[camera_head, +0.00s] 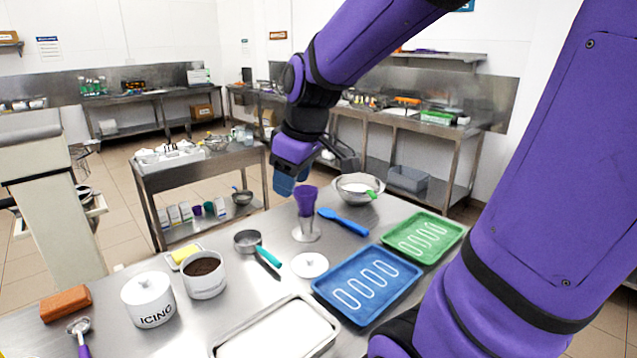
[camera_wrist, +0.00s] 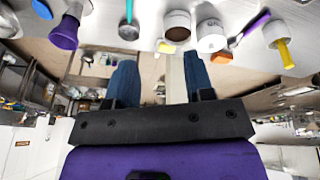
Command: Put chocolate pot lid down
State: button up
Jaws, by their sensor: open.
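The white chocolate pot lid (camera_head: 310,265), round with a small knob, lies on the steel table between the teal-handled cup and the blue tray. The open white pot (camera_head: 204,278) with dark brown contents stands to its left; it also shows in the wrist view (camera_wrist: 177,32). My gripper (camera_head: 286,182) is open and empty, raised above the far edge of the table, apart from the lid. Its two blue fingers stand wide apart in the wrist view (camera_wrist: 162,80). I cannot make out the lid clearly in the wrist view.
A purple piping cone on a stand (camera_head: 306,203) is close to my gripper. A blue spatula (camera_head: 343,221), steel bowl (camera_head: 359,188), blue tray (camera_head: 320,286), green tray (camera_head: 440,254), teal-handled cup (camera_head: 247,241), lidded ICING pot (camera_head: 149,300) and steel tray (camera_head: 219,349) crowd the table.

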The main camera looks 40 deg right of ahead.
jog(key=s+a+r+m+t, duration=0.1)
jog(key=s+a+r+m, duration=0.1)
jog(key=s, duration=0.4)
jog(key=s+a+r+m, duration=0.2)
jog(key=s, duration=0.4)
jog(key=shift+s+a+r+m+t+h, duration=0.2)
jog(key=shift+a+r+m+t+h, duration=0.1)
jog(key=shift+a+m+t, duration=0.1)
